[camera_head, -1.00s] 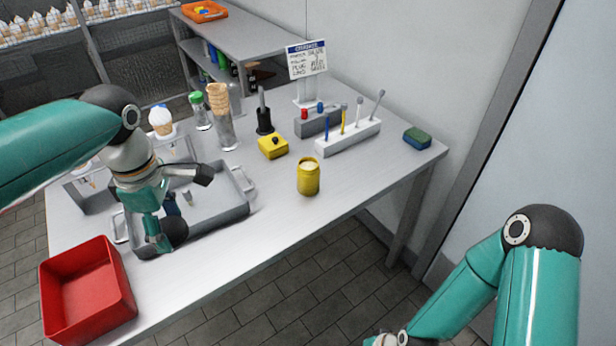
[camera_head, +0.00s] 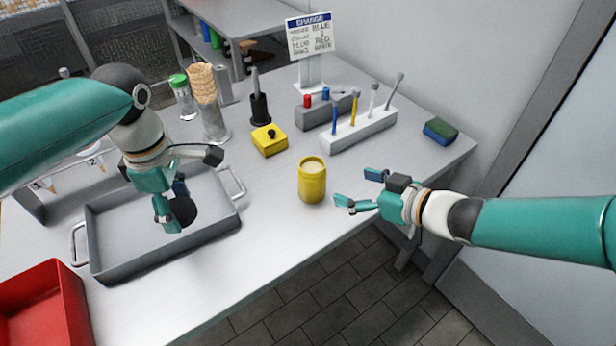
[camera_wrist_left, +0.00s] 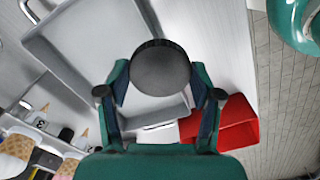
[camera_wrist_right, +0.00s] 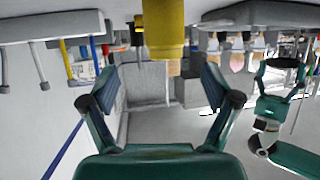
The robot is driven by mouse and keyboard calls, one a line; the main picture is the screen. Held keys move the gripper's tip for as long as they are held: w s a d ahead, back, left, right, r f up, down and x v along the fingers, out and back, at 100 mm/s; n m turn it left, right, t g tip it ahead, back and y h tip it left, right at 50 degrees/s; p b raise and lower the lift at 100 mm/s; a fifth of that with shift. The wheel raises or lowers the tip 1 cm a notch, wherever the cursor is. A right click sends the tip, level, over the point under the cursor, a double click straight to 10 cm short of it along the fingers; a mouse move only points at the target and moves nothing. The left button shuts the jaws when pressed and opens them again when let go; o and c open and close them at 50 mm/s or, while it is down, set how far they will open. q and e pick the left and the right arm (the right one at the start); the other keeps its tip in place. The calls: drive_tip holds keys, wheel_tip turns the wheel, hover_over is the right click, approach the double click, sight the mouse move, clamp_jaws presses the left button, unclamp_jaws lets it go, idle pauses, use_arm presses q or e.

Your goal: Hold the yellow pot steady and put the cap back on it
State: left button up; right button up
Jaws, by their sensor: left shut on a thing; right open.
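The yellow pot (camera_head: 312,182) stands upright on the table, its top open and showing a pale inside. In the right wrist view the pot (camera_wrist_right: 163,28) is at the top, ahead of the fingers. My right gripper (camera_head: 358,190) is open and empty, just right of the pot, fingers pointing towards it and apart from it. My left gripper (camera_head: 173,200) is shut on the dark round cap (camera_head: 184,211), above the grey tray. In the left wrist view the cap (camera_wrist_left: 160,68) sits between both fingers.
The grey tray (camera_head: 105,258) looks otherwise empty. Behind the pot are a yellow box (camera_head: 270,146), a white rack (camera_head: 358,135) with several tools and a sign (camera_head: 310,38). A blue-green sponge (camera_head: 440,130) lies right. A red bin (camera_head: 45,300) is front left.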

sight(322, 179)
use_arm(q)
drive_tip(key=shift+s+a, duration=0.1)
drive_tip(key=shift+s, duration=0.05)
use_arm(e)
drive_tip(key=shift+a+r, duration=0.1)
drive_tip(key=shift+a, duration=0.05)
use_arm(q)
drive_tip(key=shift+a, duration=0.1)
use_arm(e)
drive_tip(key=shift+a, duration=0.15)
use_arm(q)
drive_tip(key=shift+f+b, duration=0.65)
use_arm(e)
drive_tip(key=x, duration=0.6)
drive_tip(key=shift+s, duration=0.15)
use_arm(q)
drive_tip(key=shift+s, duration=0.1)
use_arm(e)
drive_tip(key=shift+w+a, duration=0.3)
drive_tip(key=shift+f, duration=0.3)
